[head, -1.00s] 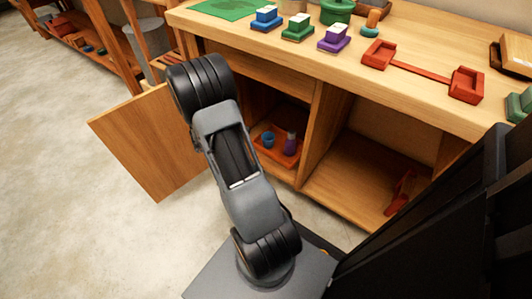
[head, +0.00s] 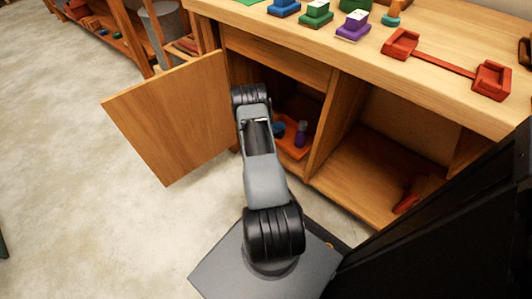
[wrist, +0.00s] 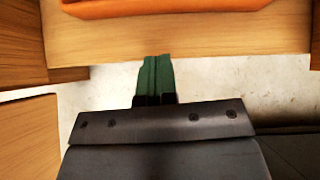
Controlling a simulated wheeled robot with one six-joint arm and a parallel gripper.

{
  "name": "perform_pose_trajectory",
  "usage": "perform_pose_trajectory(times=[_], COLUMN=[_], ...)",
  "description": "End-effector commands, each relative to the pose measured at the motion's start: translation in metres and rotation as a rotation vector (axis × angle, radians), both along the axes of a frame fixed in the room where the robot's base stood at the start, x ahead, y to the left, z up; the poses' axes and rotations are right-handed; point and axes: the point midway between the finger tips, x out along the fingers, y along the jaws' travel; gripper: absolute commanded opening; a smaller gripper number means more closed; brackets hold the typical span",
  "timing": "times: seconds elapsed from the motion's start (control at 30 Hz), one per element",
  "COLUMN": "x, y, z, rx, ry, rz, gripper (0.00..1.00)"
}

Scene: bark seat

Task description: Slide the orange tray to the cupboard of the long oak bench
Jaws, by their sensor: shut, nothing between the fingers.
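The orange tray (head: 294,150) lies on the floor of the left cupboard compartment (head: 318,168) of the long oak bench (head: 455,84). A blue cup (head: 279,129) and a purple item (head: 301,132) stand on it. My arm hides its left part in the head view. In the wrist view only the tray's near edge (wrist: 150,8) shows, at the top. My gripper (wrist: 155,62) has green fingers pressed together with nothing between them. The fingertips reach the front edge of the cupboard floor (wrist: 190,38) in that view, short of the tray. In the head view my arm hides the gripper.
The cupboard door (head: 172,118) stands open on the left. A divider (head: 340,125) separates the right compartment, which holds a red object (head: 410,196). Blocks and a red two-ended piece (head: 445,66) lie on the benchtop.

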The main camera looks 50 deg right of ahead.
Motion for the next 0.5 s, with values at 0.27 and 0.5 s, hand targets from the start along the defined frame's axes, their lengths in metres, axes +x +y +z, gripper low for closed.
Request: perform_pose_trajectory(times=[0.27, 0.5], x=[0.002, 0.004], y=[-0.037, -0.057], z=[-0.024, -0.022], rx=[-0.001, -0.001], ry=[-0.001, -0.001], rz=[-0.003, -0.002], gripper=[0.0, 0.0])
